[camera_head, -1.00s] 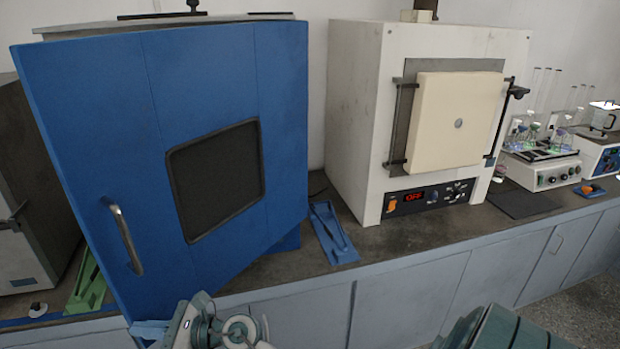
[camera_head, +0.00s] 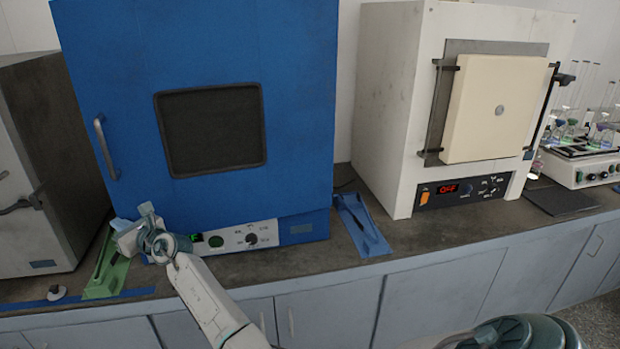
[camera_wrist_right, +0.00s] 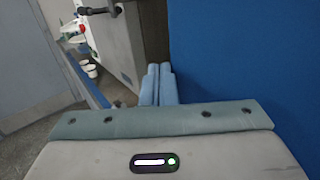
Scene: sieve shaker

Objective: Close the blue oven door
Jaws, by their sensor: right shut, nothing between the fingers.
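The blue oven door (camera_head: 210,60) has a dark square window and a silver handle (camera_head: 106,148) on its left side. It lies flush or nearly flush with the oven front; any small gap is hard to tell. The oven's control panel (camera_head: 235,238) shows below it. My right gripper (camera_head: 128,228) is at the door's lower left corner, below the handle. In the right wrist view its fingers (camera_wrist_right: 158,84) are shut and empty, beside the blue door surface (camera_wrist_right: 225,55). Whether they touch it is unclear. My left gripper is not in view.
A grey appliance (camera_head: 45,170) stands left of the oven. A green tool (camera_head: 106,270) lies on the counter near my right gripper, and a blue one (camera_head: 362,225) lies right of the oven. A white furnace (camera_head: 390,110) stands further right.

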